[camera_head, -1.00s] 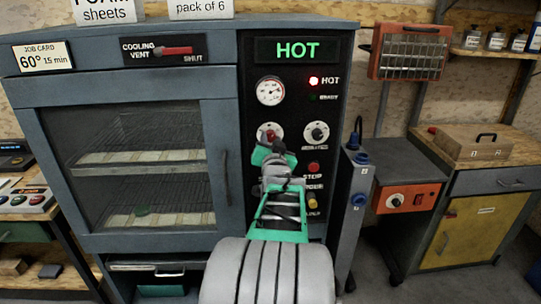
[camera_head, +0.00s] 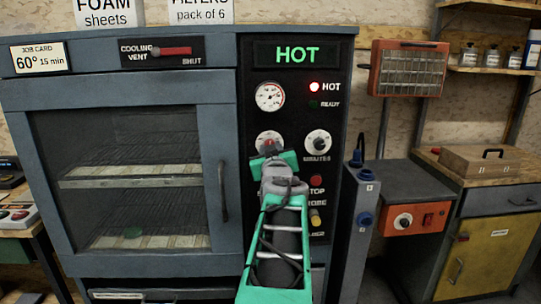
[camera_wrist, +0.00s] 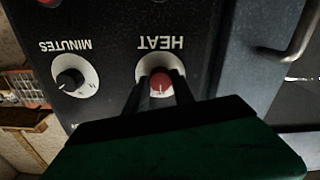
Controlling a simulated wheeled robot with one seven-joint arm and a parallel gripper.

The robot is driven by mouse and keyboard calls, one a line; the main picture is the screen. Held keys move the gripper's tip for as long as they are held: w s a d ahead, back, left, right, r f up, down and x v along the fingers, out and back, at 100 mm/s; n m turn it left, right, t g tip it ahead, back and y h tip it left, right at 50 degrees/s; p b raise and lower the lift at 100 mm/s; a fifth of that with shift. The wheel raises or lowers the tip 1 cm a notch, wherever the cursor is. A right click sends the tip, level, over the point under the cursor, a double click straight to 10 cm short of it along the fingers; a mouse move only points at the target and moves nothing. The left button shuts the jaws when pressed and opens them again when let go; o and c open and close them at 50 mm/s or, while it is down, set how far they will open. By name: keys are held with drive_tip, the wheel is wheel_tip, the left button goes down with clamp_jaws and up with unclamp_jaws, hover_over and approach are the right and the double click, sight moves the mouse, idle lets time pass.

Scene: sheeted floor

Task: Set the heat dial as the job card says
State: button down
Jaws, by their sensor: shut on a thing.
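The heat dial (camera_head: 268,138), a red knob on a white plate, is on the black panel. It shows upside down in the wrist view (camera_wrist: 161,79), where a pale mark on the knob faces the picture's bottom. My gripper (camera_wrist: 158,92) is shut on the knob, one dark finger on each side; in the head view my gripper (camera_head: 268,160) covers the dial's lower part. The scale is too small to read. The job card (camera_head: 41,57), at the oven's upper left, reads 60° 15 min.
The panel's display (camera_head: 296,54) reads HOT, and the red HOT lamp (camera_head: 314,87) is lit; the READY lamp (camera_head: 313,104) looks dark. The minutes dial (camera_head: 318,143) is close on the right. Stop button (camera_head: 316,181) and door handle (camera_head: 223,190) are near my arm.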

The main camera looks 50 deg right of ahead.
idle(0.3)
drive_tip(key=c, duration=1.1)
unclamp_jaws()
drive_tip(key=shift+o, duration=0.2)
drive_tip(key=v, duration=0.8)
